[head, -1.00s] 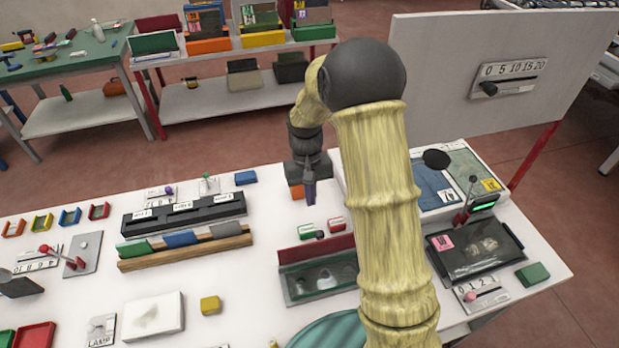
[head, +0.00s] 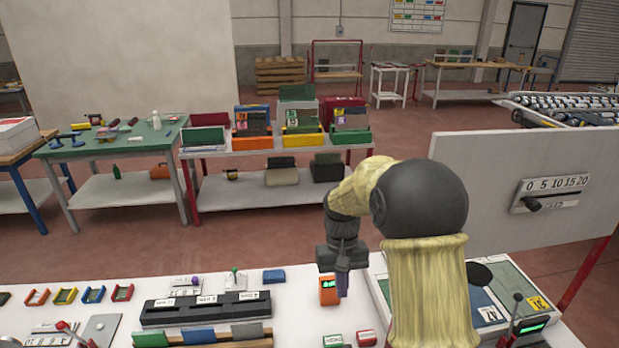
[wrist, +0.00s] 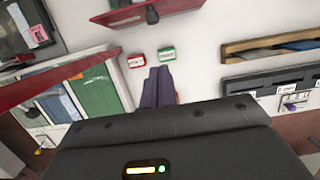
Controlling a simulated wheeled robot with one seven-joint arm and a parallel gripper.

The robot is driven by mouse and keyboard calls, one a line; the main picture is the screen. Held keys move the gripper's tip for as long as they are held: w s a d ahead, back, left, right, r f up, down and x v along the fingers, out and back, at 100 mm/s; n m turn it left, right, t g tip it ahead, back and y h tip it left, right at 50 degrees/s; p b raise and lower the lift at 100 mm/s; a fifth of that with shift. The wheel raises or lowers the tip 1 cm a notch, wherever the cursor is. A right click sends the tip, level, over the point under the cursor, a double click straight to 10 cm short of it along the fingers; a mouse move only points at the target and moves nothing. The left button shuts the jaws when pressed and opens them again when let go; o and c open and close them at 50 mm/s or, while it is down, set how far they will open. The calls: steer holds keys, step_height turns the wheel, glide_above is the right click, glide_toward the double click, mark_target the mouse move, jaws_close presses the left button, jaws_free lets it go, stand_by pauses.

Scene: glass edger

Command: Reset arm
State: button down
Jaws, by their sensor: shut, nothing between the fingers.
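My gripper (head: 342,284) points down above the white work table (head: 225,305) in the head view. Its dark fingers are together and hold nothing. In the wrist view the closed fingers (wrist: 158,88) show at the centre, just below a red label block (wrist: 136,61) and a green label block (wrist: 166,54). My arm is bent, with its yellow sleeve and dark elbow at the right of the head view.
A black slotted rack (head: 205,308) and several small coloured trays (head: 93,294) lie to the left. A white upright panel with a 0-to-20 scale (head: 525,215) stands at the right. Shelves with bins (head: 300,140) and a green-topped bench (head: 115,140) stand behind, across open floor.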

steer(key=s+d+t, duration=0.2)
steer(key=s, duration=0.6)
steer(key=s+d+m+t, duration=0.1)
steer(key=s+d+t, duration=0.1)
steer(key=s, duration=0.5)
steer(key=shift+s+d+r+t, duration=0.2)
steer(key=shift+s+t, duration=0.2)
steer(key=shift+t, duration=0.2)
